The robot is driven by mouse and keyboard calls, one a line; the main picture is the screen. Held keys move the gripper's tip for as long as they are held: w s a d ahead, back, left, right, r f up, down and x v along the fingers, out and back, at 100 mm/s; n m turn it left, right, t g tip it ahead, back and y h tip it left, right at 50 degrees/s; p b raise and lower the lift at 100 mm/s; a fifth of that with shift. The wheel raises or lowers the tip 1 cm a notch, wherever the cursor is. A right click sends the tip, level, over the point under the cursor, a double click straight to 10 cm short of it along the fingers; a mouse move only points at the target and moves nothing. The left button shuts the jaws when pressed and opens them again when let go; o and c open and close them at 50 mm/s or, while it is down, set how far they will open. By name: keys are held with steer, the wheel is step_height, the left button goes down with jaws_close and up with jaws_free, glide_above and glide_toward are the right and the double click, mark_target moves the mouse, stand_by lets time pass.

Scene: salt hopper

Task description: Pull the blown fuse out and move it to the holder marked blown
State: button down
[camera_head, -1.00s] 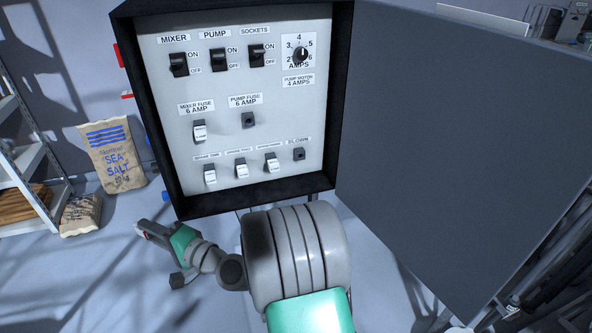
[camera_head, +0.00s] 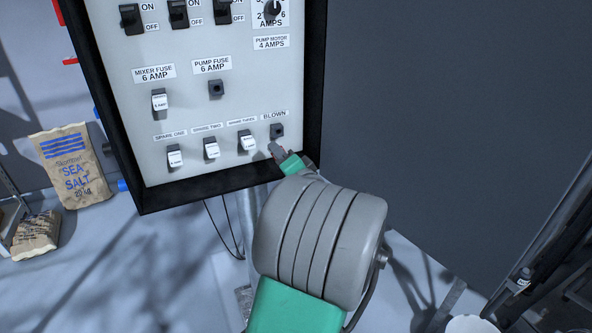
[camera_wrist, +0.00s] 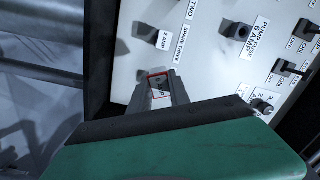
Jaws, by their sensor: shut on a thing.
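My gripper (camera_head: 275,150) is just below the empty dark holder marked BLOWN (camera_head: 277,131), at the panel's lower right. In the wrist view, my gripper (camera_wrist: 158,90) is shut on a small fuse (camera_wrist: 159,84) with a white face and red edging. The fuse is close to the panel; I cannot tell whether it touches the BLOWN holder, which is hidden behind it there. The pump fuse holder (camera_head: 216,88) is empty; it also shows in the wrist view (camera_wrist: 236,31).
White fuses sit in spare one (camera_head: 175,157), spare two (camera_head: 211,149) and spare three (camera_head: 247,141). The mixer fuse (camera_head: 159,102) is in its holder. A black cabinet frame edges the panel (camera_head: 190,125). The open grey door (camera_head: 450,100) stands right.

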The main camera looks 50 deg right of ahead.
steer(key=shift+g+h, duration=0.4)
steer(key=shift+h, duration=0.3)
steer(key=s+d, duration=0.3)
steer(key=shift+s+d+f, duration=0.1)
steer(key=shift+s+f, duration=0.1)
steer(key=shift+f, duration=0.05)
steer(key=shift+s+f+b, duration=0.1)
steer(key=shift+b, duration=0.4)
steer(key=p+x, duration=0.1)
steer(key=x, duration=0.4)
steer(key=shift+w+d, duration=0.1)
steer(key=shift+w, duration=0.3)
steer(key=shift+b, duration=0.45)
steer(key=shift+x, duration=1.75)
steer(key=c, duration=1.1)
jaws_free()
steer(key=shift+c, duration=0.2)
